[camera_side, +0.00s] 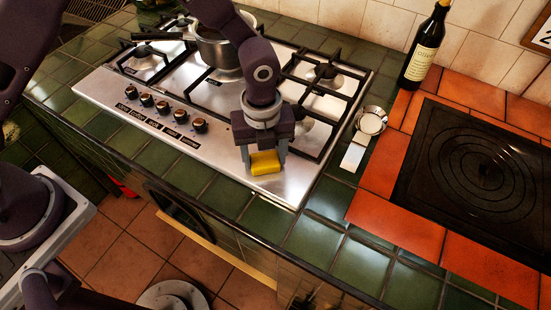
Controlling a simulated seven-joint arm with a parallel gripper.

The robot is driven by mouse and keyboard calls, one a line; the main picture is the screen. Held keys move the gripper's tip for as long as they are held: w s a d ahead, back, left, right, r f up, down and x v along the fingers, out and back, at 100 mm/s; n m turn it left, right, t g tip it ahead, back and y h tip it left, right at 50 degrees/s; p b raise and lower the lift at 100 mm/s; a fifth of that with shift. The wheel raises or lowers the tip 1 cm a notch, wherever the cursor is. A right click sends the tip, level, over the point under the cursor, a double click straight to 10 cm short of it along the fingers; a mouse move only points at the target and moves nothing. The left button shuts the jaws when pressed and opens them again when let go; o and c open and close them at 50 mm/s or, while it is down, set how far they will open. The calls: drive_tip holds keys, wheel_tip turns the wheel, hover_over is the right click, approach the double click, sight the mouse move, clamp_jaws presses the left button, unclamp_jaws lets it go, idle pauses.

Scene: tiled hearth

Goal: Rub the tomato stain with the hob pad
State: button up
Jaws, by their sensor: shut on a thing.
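My gripper (264,150) points down over the front right part of the steel hob (225,150). It is shut on a yellow block, the hob pad (265,163), whose lower part shows between the fingers. The pad is close to the steel surface; I cannot tell whether it touches. I cannot make out the tomato stain; my gripper and arm hide part of the hob.
A pot (217,50) stands on the hob among black grates. Several knobs (162,107) line its front left. A small bowl (371,121), a dark bottle (425,48) and a black hotplate (480,170) are to the right. Green tiles (320,240) in front are clear.

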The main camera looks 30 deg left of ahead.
drive_tip(key=shift+a, duration=1.6)
drive_tip(key=shift+a+r, duration=0.15)
drive_tip(key=shift+a, duration=0.05)
drive_tip(key=shift+d+r, duration=0.1)
drive_tip(key=shift+r, duration=3.9)
